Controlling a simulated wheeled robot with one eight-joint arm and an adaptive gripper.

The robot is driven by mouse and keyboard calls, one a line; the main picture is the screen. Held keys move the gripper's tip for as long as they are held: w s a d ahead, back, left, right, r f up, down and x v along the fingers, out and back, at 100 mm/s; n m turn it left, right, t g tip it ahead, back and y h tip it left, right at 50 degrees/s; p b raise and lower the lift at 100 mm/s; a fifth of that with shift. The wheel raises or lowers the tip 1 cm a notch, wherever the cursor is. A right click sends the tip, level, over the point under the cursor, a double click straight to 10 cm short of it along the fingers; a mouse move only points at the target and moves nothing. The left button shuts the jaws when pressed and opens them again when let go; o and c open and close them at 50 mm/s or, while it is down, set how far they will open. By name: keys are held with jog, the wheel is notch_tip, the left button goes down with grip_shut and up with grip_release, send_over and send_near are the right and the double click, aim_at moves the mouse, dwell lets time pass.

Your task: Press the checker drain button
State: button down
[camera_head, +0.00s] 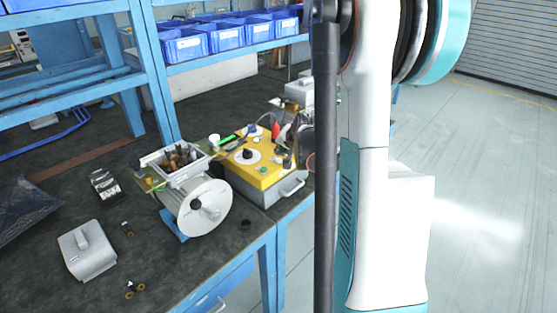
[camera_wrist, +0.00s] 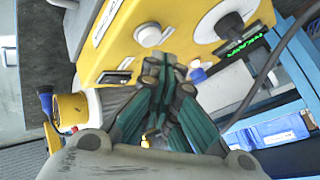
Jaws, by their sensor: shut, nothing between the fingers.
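The checker is a yellow-topped grey box (camera_head: 262,172) on the bench, left of my arm in the head view. Its yellow panel (camera_wrist: 115,50) fills the upper part of the wrist view. The labels are too small to read, so I cannot tell which control is the drain button. My gripper (camera_wrist: 168,62) is shut and empty, its fingertips over the panel's near edge between the white button and pale button. Contact cannot be told.
A motor-like blower unit (camera_head: 205,208) stands left of the checker. A grey block (camera_head: 87,250) and small parts lie on the dark bench (camera_head: 150,240). Blue bins (camera_head: 225,37) line the shelf behind. A dark cable (camera_wrist: 268,70) runs right of my gripper.

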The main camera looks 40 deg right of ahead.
aim_at(281, 159)
jog(key=shift+f, duration=0.1)
jog(key=shift+f+b, duration=0.3)
jog(key=shift+b, duration=0.05)
jog(key=shift+f+b, duration=0.3)
jog(key=shift+f, duration=0.1)
dwell(0.7)
jog(key=shift+r, duration=0.15)
dwell(0.7)
jog(key=shift+r+p, duration=0.55)
jog(key=shift+r, duration=0.15)
jog(key=shift+r+p, duration=1.8)
jog(key=shift+r, duration=0.75)
